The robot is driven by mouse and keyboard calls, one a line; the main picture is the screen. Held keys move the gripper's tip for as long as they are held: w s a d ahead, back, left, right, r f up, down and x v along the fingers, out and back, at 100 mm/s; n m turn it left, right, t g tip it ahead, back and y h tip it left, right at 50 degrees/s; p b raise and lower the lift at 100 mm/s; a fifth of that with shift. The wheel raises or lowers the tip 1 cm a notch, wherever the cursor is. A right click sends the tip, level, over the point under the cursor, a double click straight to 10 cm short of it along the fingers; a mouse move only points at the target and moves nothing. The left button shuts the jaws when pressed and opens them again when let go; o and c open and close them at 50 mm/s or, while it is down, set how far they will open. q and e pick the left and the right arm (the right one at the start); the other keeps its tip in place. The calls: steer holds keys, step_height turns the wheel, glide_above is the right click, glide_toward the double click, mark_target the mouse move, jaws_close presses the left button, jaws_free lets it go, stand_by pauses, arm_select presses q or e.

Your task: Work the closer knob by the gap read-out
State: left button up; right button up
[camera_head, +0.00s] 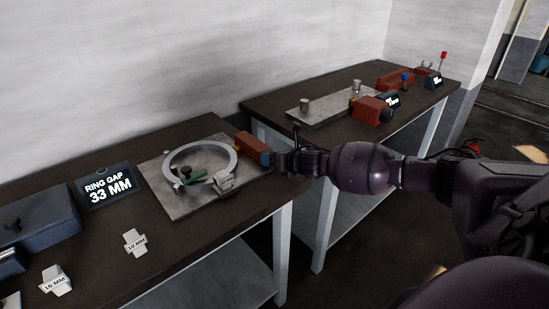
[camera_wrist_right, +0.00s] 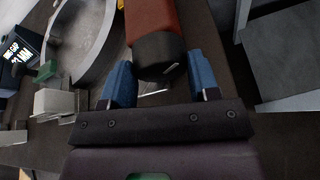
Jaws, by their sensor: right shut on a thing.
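The ring closer is a red body (camera_head: 250,148) at the right edge of the metal plate (camera_head: 165,207). In the right wrist view its dark round knob (camera_wrist_right: 160,56) sits between the blue fingers of my right gripper (camera_wrist_right: 160,80), which is shut on it. In the head view my right gripper (camera_head: 274,160) covers the knob. The read-out (camera_head: 109,191) says RING GAP 33 MM. A grey open ring (camera_head: 236,161) lies on the plate, with a pale gauge block (camera_head: 226,182) at its front and a green piece inside. My left gripper is not in view.
Loose gauge blocks, one marked 10 MM (camera_head: 135,242) and another (camera_head: 56,282), lie on the bench front. A dark blue box (camera_head: 35,220) stands at left. A second bench (camera_head: 330,84) with another red device (camera_head: 371,110) stands behind, across a narrow gap.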

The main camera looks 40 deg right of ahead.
steer(key=shift+d+m+y, duration=0.2)
steer(key=shift+m+y, duration=0.7)
steer(key=shift+m, duration=0.3)
steer(key=o, duration=0.8)
steer(key=shift+o, duration=0.6)
steer(key=shift+f, duration=0.1)
steer(key=shift+s, duration=0.1)
